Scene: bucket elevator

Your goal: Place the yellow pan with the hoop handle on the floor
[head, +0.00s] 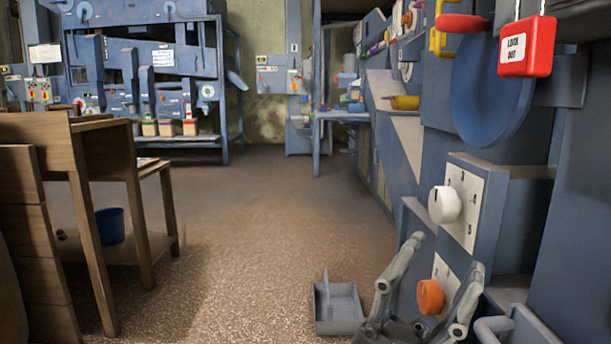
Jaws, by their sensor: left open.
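A small yellow pan (405,102) sits partway down the line of machines on the right, by a sloping pale chute (407,140). It is far off and small, and I cannot make out a hoop on its handle. My left gripper (446,254) is at the bottom right, close to the camera, with its fingers spread and nothing held. An orange knob (431,296) shows between the fingers; I cannot tell whether they touch it. The gripper is well short of the yellow pan. My right gripper is not in view. The brown speckled floor (250,240) is broadly open.
A grey pan (338,312) with an upright handle lies on the floor left of my gripper. A wooden bench (150,180) with a blue bucket (110,226) stands at left. A white dial (444,204) and red lockout tag (527,47) are on the right.

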